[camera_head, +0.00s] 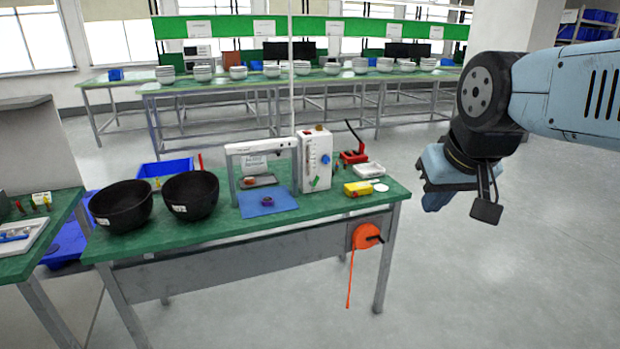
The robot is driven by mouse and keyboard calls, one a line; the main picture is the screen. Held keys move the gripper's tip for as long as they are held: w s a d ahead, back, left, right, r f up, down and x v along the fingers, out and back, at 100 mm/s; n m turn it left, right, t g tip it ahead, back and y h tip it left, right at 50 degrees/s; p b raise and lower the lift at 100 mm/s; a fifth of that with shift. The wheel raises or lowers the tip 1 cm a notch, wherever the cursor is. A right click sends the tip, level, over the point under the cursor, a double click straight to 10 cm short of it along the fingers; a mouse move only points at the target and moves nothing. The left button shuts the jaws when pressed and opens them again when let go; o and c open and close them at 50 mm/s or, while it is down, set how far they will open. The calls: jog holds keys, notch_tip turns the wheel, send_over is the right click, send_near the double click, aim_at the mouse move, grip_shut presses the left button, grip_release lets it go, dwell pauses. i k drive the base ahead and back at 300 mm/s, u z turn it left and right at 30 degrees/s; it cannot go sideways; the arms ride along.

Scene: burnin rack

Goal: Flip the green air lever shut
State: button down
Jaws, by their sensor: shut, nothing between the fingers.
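A small green piece, which looks like the green air lever (313,182), is low on the front of a white upright box (310,165) on the green-topped bench (240,225). It is too small to tell which way it is turned. My gripper (434,203) is at the right, in the air over the floor beyond the bench's right end, well apart from the lever. It points downward and is shut and empty.
Two black bowls (122,207) stand at the bench's left. A white frame (262,147) over a blue mat (267,201) is left of the box. A red-and-black tool (353,156), a yellow box (358,189) and a white tray (368,170) lie right. An orange reel (366,236) hangs in front.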

aim_at(313, 184)
jog(key=u, duration=0.5)
jog(key=i, duration=0.1)
jog(key=z, duration=2.6)
jog(key=i, duration=0.95)
jog(key=u, duration=2.15)
jog(key=i, duration=0.3)
jog(key=u, duration=0.1)
